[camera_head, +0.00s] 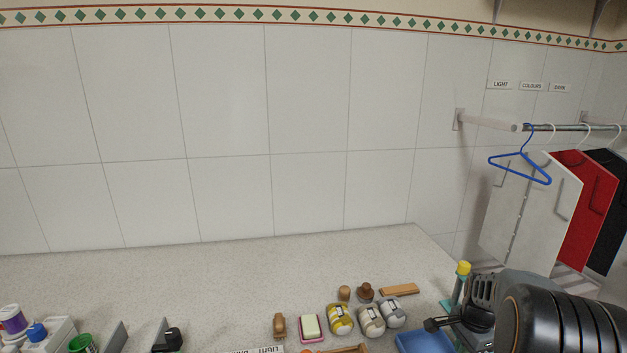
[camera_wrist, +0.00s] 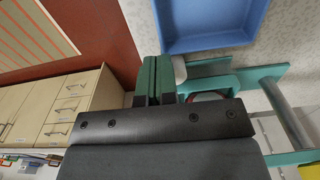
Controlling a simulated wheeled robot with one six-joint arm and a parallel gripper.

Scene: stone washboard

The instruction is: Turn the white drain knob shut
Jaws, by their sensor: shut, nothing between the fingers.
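My gripper (camera_wrist: 154,62) shows in the wrist view with its two green finger pads pressed together and nothing between them. A pale rounded piece (camera_wrist: 180,69) lies just right of the fingertips, beside a teal frame (camera_wrist: 235,82). It may be the white drain knob, but only a small part shows, and I cannot tell its turn or whether the fingers touch it. In the head view my dark arm fills the lower right, and neither the fingertips nor a clear drain knob can be made out there.
A blue tray (camera_head: 425,342) lies left of my arm; a blue basin-like tray (camera_wrist: 208,25) shows in the wrist view. A yellow-capped bottle (camera_head: 462,270) stands close to my arm. Jars (camera_head: 371,320), soap (camera_head: 311,327) and brushes crowd the counter's front. Clothes hang at right. The counter's back is clear.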

